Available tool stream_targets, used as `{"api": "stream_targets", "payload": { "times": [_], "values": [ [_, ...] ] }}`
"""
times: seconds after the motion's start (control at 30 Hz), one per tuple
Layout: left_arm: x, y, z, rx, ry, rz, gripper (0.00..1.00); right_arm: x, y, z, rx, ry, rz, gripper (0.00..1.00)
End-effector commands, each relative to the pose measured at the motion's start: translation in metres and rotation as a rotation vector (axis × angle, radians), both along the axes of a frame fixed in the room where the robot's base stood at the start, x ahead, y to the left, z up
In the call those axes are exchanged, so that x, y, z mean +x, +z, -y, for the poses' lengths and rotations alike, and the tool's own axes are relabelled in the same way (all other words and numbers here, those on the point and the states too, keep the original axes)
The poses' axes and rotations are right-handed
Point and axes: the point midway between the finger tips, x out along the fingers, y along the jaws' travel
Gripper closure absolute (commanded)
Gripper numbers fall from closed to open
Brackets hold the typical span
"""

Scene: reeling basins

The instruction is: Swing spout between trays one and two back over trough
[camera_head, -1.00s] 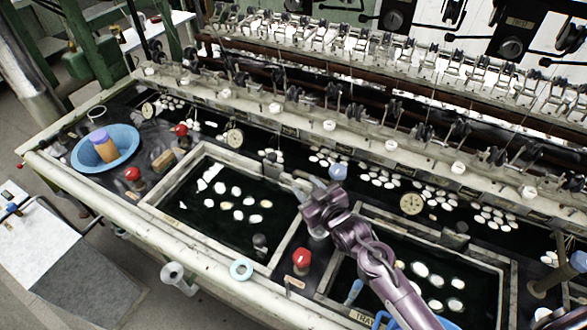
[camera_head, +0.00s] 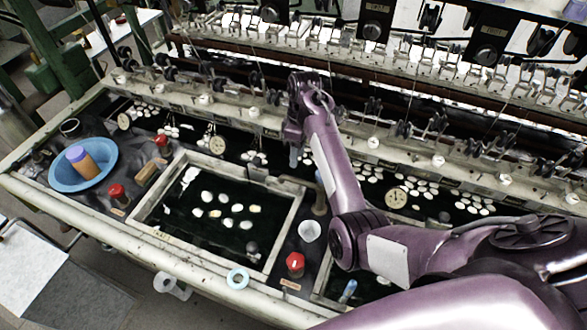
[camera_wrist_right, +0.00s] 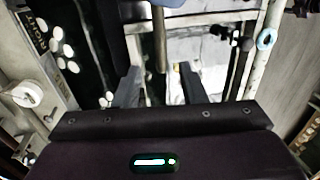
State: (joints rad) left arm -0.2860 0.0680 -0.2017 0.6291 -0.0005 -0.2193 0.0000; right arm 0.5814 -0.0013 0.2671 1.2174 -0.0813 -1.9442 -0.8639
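The spout's brown post (camera_head: 320,200) stands on the dark strip between the two trays, with a bluish part at its top. My right arm partly hides it, so which way the spout points cannot be told. The left framed tray (camera_head: 170,187) holds dark water and white cocoons; the other tray is mostly behind my arm. The trough (camera_head: 285,160) runs behind them. My right gripper (camera_head: 295,157) is over the trough, left of the post. In the wrist view, my right gripper (camera_wrist_right: 160,88) has its fingers apart, with a brass-coloured post (camera_wrist_right: 160,45) beyond the gap, not visibly gripped. My left gripper is out of view.
A white cup-like piece (camera_head: 309,231) and a red knob (camera_head: 295,262) are between the trays. A blue basin (camera_head: 108,172) sits at the left. Reeling machinery (camera_head: 240,110) lines the back of the trough. A pale blue ring (camera_head: 238,278) lies on the front rail.

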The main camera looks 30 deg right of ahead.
Motion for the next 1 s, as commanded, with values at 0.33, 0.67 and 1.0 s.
{"api": "stream_targets", "payload": {
  "times": [0.33,0.67,1.0],
  "values": [
    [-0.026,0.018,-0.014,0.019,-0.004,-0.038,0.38,-0.008,-0.049,-0.007,-0.001,0.000,-0.004,0.62],
    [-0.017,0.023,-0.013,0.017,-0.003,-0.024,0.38,-0.010,-0.073,-0.010,-0.002,-0.002,0.000,0.62],
    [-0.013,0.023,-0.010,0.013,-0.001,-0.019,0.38,-0.010,-0.073,-0.010,-0.002,-0.002,0.000,0.83]
  ]
}}
